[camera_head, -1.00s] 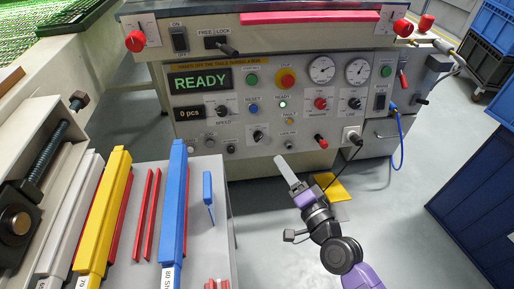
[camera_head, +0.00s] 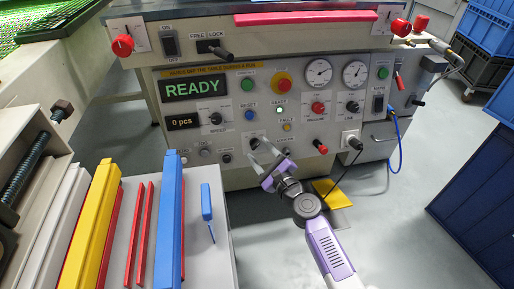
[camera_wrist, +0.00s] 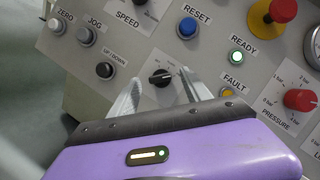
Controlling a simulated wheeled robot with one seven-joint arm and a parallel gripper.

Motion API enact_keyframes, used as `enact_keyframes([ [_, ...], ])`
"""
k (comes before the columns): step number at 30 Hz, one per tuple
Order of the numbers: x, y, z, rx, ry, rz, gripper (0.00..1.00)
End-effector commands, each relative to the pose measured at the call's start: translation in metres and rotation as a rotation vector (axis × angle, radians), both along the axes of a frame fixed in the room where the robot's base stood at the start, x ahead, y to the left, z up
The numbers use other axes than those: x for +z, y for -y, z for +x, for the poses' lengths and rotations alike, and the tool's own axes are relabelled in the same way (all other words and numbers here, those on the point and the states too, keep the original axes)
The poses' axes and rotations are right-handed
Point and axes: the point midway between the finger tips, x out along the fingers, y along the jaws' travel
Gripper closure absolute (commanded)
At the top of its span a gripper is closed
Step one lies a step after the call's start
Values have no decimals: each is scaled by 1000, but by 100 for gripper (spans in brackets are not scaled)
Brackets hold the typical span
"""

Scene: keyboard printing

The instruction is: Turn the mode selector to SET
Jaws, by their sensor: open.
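The mode selector is a small black rotary knob (camera_wrist: 160,77) on a white label plate, in the middle of the wrist view. Its lettering is too small to read. In the head view the knob (camera_head: 254,143) sits low on the machine's front panel, partly behind my fingertips. My gripper (camera_wrist: 162,83) is open, with one finger to the left of the knob and one to the right. Nothing is held between the fingers. In the head view my gripper (camera_head: 262,154) is close to the panel; whether it touches the knob cannot be told.
Nearby controls are the yellow FAULT lamp (camera_wrist: 228,91), the black UP/DOWN knob (camera_wrist: 105,70), the SPEED knob (camera_head: 215,118) and the blue RESET button (camera_wrist: 187,27). A red PRESSURE knob (camera_wrist: 300,99) is at right. A side table with colored bars (camera_head: 168,220) stands left.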

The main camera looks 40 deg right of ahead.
Motion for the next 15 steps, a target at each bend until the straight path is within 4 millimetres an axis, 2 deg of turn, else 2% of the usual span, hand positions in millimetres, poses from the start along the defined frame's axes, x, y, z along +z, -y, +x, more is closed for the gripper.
enact_keyframes([
  [6,0,5,19,1,0,-1,44],
  [15,-1,6,21,1,-1,-2,44],
])
